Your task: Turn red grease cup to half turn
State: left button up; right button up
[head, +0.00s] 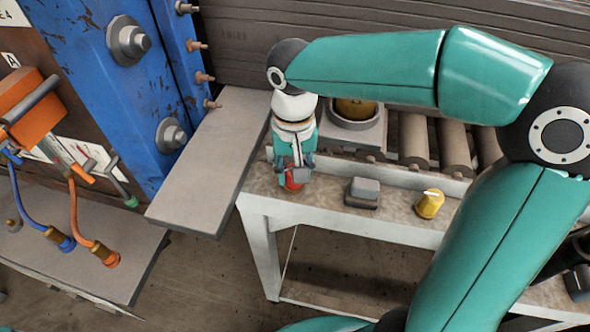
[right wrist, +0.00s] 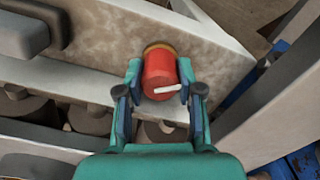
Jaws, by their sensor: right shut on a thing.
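The red grease cup (right wrist: 160,72) sits on the stained front panel of the roller bench, with a brassy ring at its base and a white pointer mark across its face. My right gripper (right wrist: 158,84) is shut on the cup, with one finger on each side of it. In the head view the right gripper (head: 294,172) reaches down at the bench's left end, and only a bit of the red cup (head: 293,181) shows beneath it. My left gripper does not show in either view.
A yellow cup (head: 429,204) and a grey block-shaped fitting (head: 363,192) stand on the bench panel to the right. A grey plate (head: 212,160) lies close on the left, beside the blue frame (head: 110,90) with bolts. Rollers (head: 455,146) lie behind.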

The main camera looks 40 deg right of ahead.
jog(key=m, duration=0.6)
jog(key=shift+w+r+b, duration=0.15)
jog(key=shift+w+b, duration=0.05)
jog(key=shift+b, duration=0.15)
jog(key=shift+m, duration=0.3)
jog(key=o, duration=0.9)
jog(key=shift+o, duration=1.3)
notch_tip(320, 180, up, 12)
